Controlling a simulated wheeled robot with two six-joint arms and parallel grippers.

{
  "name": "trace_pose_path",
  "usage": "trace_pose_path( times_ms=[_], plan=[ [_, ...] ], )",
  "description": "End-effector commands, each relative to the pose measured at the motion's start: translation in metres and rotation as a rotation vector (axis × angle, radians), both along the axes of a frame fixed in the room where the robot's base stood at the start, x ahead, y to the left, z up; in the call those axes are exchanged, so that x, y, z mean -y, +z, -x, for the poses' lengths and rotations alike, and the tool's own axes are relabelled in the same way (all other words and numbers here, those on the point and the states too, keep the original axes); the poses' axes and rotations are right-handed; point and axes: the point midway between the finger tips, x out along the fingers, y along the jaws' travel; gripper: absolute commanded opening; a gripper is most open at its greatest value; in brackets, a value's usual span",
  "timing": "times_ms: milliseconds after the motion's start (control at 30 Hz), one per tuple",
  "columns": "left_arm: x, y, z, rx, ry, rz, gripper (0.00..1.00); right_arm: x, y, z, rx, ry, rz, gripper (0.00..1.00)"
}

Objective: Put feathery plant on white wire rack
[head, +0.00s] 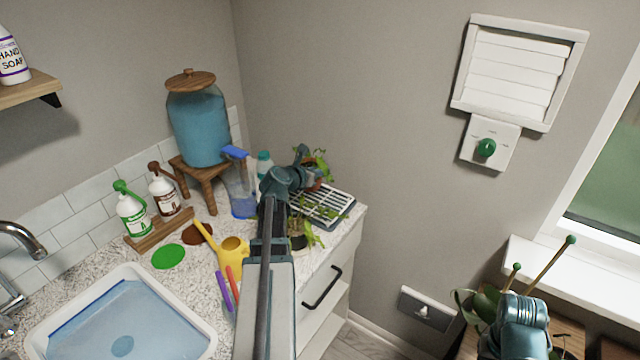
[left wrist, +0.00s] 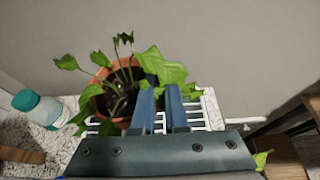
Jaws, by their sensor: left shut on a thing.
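A plant with jagged green leaves in a terracotta pot (left wrist: 128,78) is in the jaws of my left gripper (left wrist: 160,97), which is shut on it. In the head view the plant (head: 321,163) is at the far end of the counter, partly hidden by my left gripper (head: 308,176). I cannot tell whether the pot touches the rack. Only a joint of my right arm shows, at the lower right; its gripper is out of sight.
A second leafy plant (head: 312,238) stands at the counter's front edge, partly behind my left arm. The wall is close behind.

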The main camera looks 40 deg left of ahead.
Motion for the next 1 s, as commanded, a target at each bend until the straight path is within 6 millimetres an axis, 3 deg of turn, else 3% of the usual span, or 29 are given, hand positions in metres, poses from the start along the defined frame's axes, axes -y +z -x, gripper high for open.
trace_pose_path(
  times_ms=[300,700,733,900,1000],
  plan=[
    [0.000,-0.036,0.000,0.001,0.001,-0.001,0.00,0.000,-0.037,0.000,0.000,0.000,0.000,0.00],
    [0.000,-0.038,0.000,0.001,0.001,-0.001,0.00,0.000,-0.038,0.000,0.000,0.000,0.000,0.00],
    [0.000,-0.038,0.000,0.000,0.000,0.000,0.13,0.000,-0.038,0.000,0.000,0.000,0.000,0.00],
    [0.000,-0.037,0.000,0.000,0.000,0.000,0.41,0.000,-0.037,0.000,0.000,0.000,0.000,0.00],
    [0.000,-0.037,0.000,0.000,0.000,0.000,0.41,0.000,-0.037,0.000,0.000,0.000,0.000,0.00]
  ],
)
